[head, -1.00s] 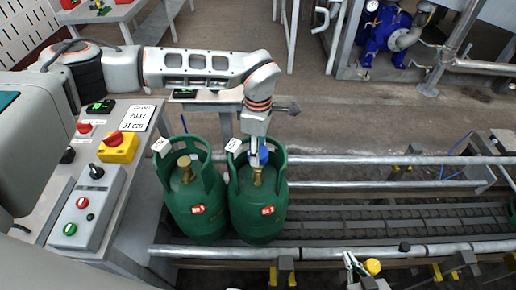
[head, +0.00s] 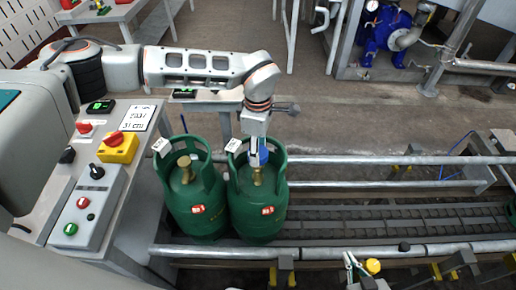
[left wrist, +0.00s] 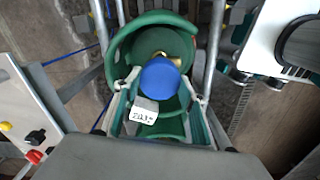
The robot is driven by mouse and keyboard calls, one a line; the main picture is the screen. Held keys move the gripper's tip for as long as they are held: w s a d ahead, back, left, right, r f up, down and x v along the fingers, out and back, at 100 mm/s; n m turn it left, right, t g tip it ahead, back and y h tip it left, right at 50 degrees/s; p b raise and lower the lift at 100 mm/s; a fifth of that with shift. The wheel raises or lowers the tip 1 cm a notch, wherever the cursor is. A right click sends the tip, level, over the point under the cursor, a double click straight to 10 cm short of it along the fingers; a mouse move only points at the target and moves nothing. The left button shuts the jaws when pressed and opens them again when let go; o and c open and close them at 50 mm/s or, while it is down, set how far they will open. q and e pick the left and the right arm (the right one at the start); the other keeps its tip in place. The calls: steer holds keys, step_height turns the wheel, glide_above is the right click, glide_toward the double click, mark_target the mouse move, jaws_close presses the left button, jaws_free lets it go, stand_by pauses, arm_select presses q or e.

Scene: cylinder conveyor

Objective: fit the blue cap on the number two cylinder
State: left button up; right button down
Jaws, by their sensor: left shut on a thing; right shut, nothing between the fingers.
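Two green gas cylinders stand side by side on the conveyor: a left cylinder (head: 197,212) and a right cylinder (head: 262,212), each with a brass valve and white tag on its collar. I cannot read their numbers clearly. My left gripper (head: 257,158) is shut on the blue cap (head: 264,157), inside the right cylinder's collar, above its brass valve (head: 258,177). In the left wrist view the blue cap (left wrist: 160,77) partly covers the brass valve (left wrist: 183,60); whether they touch is unclear. My right gripper (head: 354,268) is shut and empty at the bottom edge.
A control panel with buttons (head: 85,208) and an emergency stop (head: 116,144) stands at left.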

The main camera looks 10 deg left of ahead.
arm_select(q)
steer(key=shift+f, duration=0.35)
stand_by(0.3)
steer(key=shift+f+b, duration=1.2)
steer(key=shift+f, duration=0.8)
steer(key=o, duration=1)
steer(key=shift+r, duration=0.15)
step_height(320, 180, up, 12)
steer(key=shift+f, duration=0.1)
